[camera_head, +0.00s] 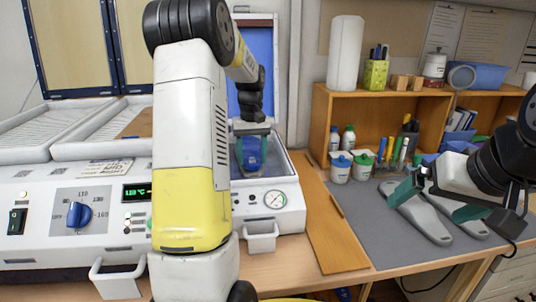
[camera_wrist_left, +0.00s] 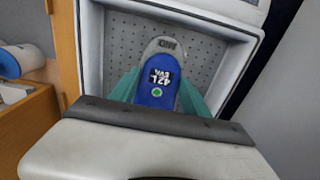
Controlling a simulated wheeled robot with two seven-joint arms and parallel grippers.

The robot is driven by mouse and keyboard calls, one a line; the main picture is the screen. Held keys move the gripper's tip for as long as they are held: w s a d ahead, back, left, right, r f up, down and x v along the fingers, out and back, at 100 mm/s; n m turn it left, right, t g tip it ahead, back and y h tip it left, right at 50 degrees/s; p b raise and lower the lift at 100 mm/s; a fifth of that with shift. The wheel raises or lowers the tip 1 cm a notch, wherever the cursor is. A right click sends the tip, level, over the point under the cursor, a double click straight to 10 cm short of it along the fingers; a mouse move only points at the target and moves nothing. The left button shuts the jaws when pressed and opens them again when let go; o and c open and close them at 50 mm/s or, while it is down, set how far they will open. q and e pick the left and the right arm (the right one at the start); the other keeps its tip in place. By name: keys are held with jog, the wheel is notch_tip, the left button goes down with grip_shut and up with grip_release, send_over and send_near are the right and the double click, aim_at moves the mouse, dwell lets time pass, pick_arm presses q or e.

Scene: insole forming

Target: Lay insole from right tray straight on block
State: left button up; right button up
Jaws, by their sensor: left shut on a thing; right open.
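My left gripper (camera_head: 252,150) reaches into the open press chamber and is shut on a blue insole (camera_wrist_left: 158,92) marked "42L EVA". The teal fingers (camera_wrist_left: 158,85) hold its two long sides in the left wrist view. The insole lies over a grey block (camera_wrist_left: 165,45) marked "MID", whose rounded end shows beyond it, roughly in line. Whether the insole touches the block I cannot tell. The right tray (camera_head: 72,150) is at the left, partly behind my arm. My right gripper (camera_head: 438,198) is open and empty above grey foot-shaped forms.
The perforated chamber floor (camera_wrist_left: 115,50) has walls close around the block. A gauge (camera_head: 274,199) and handle (camera_head: 262,238) are on its front. Grey forms (camera_head: 428,222) lie on the dark mat (camera_head: 365,215). A wooden shelf (camera_head: 322,120) holds bottles.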

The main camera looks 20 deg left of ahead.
dwell(0.3)
pick_arm(q)
jog(key=o, duration=1.5)
jog(key=shift+c, duration=0.2)
notch_tip(320, 180, up, 8)
jog(key=shift+f, duration=0.15)
